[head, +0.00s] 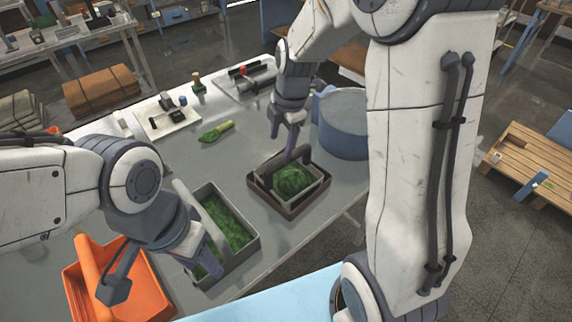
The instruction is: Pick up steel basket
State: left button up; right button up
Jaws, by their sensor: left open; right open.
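Two grey metal containers with green contents are on the table. The larger, a rectangular steel basket (250,243), stands in front of my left arm. The smaller grey container (318,187), with a dark raised handle, sits in a brown tray (290,212); I cannot tell for certain which one the task means. My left gripper (208,252) is open at the larger basket's near left side and hides part of it; contact cannot be told. My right gripper (285,138) is open, pointing down above and behind the smaller container, apart from its body.
An orange basket (145,292) stands at the front left. A blue round pot (343,135) is at the right, partly behind my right arm. A green scoop-like item (216,132) and a white board with small parts (165,117) lie farther back. Bare table (240,150) shows between them.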

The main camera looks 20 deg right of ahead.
jog(key=w+d+n, duration=0.1)
jog(key=w+d, duration=0.1)
jog(key=d, duration=0.1)
jog(key=p, duration=0.2)
send_over(289, 161)
notch_tip(289, 161, down, 5)
jog(key=shift+s+a+f, duration=0.1)
jog(key=shift+f, duration=0.1)
jog(key=shift+f+p, duration=0.35)
jog(key=shift+f, duration=0.15)
jog(key=f, duration=0.1)
jog(key=f+p, duration=0.1)
jog(key=f, duration=0.1)
jog(key=shift+w+f+p, duration=0.1)
jog(key=shift+w+p, duration=0.2)
jog(key=shift+w, duration=0.1)
jog(key=shift+w+f, duration=0.15)
jog(key=shift+f, duration=0.4)
grip_shut()
jog(key=shift+w+r, duration=0.1)
jog(key=shift+r, duration=0.05)
